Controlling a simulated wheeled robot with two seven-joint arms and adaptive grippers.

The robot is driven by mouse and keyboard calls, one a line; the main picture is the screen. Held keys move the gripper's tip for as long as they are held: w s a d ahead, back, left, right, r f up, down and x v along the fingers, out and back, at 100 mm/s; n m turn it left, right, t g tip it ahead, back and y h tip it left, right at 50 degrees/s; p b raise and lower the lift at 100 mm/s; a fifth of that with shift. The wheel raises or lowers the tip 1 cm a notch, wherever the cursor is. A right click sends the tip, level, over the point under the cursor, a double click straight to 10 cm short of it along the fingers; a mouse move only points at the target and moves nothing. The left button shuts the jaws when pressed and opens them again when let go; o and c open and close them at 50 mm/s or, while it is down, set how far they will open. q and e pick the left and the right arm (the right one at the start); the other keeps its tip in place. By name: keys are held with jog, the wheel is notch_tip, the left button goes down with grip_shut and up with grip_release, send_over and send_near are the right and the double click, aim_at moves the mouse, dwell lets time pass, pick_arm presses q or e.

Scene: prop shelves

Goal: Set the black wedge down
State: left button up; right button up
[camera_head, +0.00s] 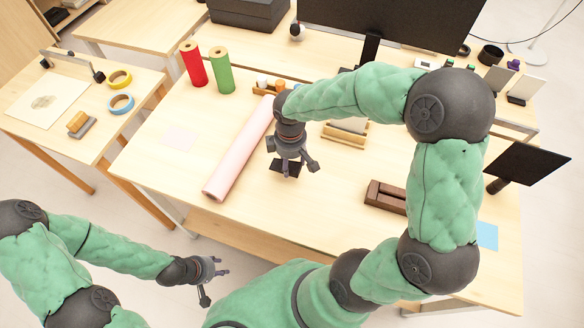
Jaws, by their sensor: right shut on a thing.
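The black wedge (285,170) is a small dark piece at the tips of my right gripper (292,162), which is shut on it. My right gripper points down over the middle table (320,215), just right of the long pink roll (238,152). The gripper hides part of the wedge, and I cannot tell whether the wedge touches the tabletop. My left gripper (213,284) is open and empty, low in front of the table's near edge.
A pink sheet (180,138) lies left of the roll; a blue sheet (487,235) lies at the right. Red (193,65) and green (221,70) rolls stand at the back left. A brown block (385,196) lies right of the wedge. Bare tabletop lies in front of my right gripper.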

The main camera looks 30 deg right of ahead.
aim_at(292, 166)
jog(key=shift+w+d+f, duration=0.2)
jog(key=shift+d+f, duration=0.05)
jog(key=shift+f, duration=0.15)
jog(key=shift+w+d+f+b, duration=0.1)
jog(key=shift+f+b, duration=0.3)
jog(key=shift+f, duration=0.45)
jog(key=shift+w+d+f+b, duration=0.1)
jog(key=shift+f+b, duration=0.3)
jog(key=shift+f, duration=0.45)
jog(key=shift+f, duration=0.2)
jog(key=o, duration=1.2)
jog(key=shift+r, duration=0.15)
notch_tip(292, 166, up, 12)
jog(key=p, duration=0.4)
jog(key=shift+s, duration=0.1)
